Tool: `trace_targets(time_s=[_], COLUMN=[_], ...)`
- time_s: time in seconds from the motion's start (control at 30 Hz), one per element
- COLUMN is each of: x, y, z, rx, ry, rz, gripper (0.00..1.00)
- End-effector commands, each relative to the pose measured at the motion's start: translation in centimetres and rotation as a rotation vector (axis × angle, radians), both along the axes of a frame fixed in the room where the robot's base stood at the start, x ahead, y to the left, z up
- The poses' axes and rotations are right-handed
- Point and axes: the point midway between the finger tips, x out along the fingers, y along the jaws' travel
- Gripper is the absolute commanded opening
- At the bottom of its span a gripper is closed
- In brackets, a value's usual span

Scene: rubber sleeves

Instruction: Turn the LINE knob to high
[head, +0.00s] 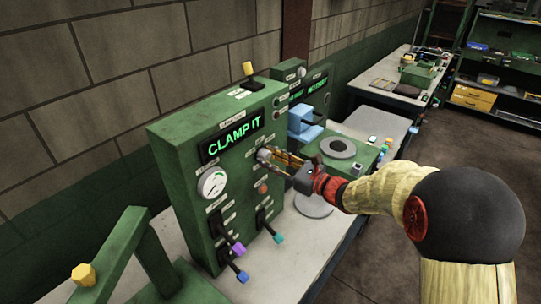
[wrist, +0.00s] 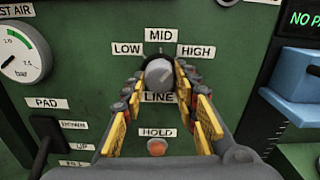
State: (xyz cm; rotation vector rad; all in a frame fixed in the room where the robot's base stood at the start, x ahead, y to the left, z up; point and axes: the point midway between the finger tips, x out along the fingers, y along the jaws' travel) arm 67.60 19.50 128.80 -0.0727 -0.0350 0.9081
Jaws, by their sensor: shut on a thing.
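The LINE knob (wrist: 159,72) is a small grey round knob on the green panel (wrist: 90,20). Labels LOW, MID and HIGH sit in an arc above it, and LINE is below it. My gripper (wrist: 157,80) has its yellow-padded fingers on either side of the knob, shut on it. I cannot tell for sure which label the knob points to. In the head view my gripper (head: 272,156) reaches the panel from the right, just below the lit CLAMP IT display (head: 234,142), and its fingers partly hide the knob.
An orange HOLD button (wrist: 157,147) sits just below the knob. A pressure gauge (head: 212,183) and levers with purple (head: 237,248) and teal (head: 278,238) ends are lower on the panel. A blue block-like part (head: 304,123) stands to the right.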

Motion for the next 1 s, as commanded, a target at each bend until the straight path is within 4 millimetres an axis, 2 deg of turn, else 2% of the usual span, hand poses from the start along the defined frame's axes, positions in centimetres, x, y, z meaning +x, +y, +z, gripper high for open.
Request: trace_targets(time_s=[0.3, 0.73, 0.77, 1.0], x=[0.02, 0.02, 0.02, 0.01], y=[-0.02, -0.01, -0.01, -0.01], z=[0.02, -0.02, -0.02, -0.01], rx=[0.053, 0.058, 0.058, 0.058], ry=[0.068, 0.075, 0.075, 0.074], rz=[-0.001, -0.001, -0.001, -0.001], gripper=[0.04, 0.04, 0.31, 0.45])
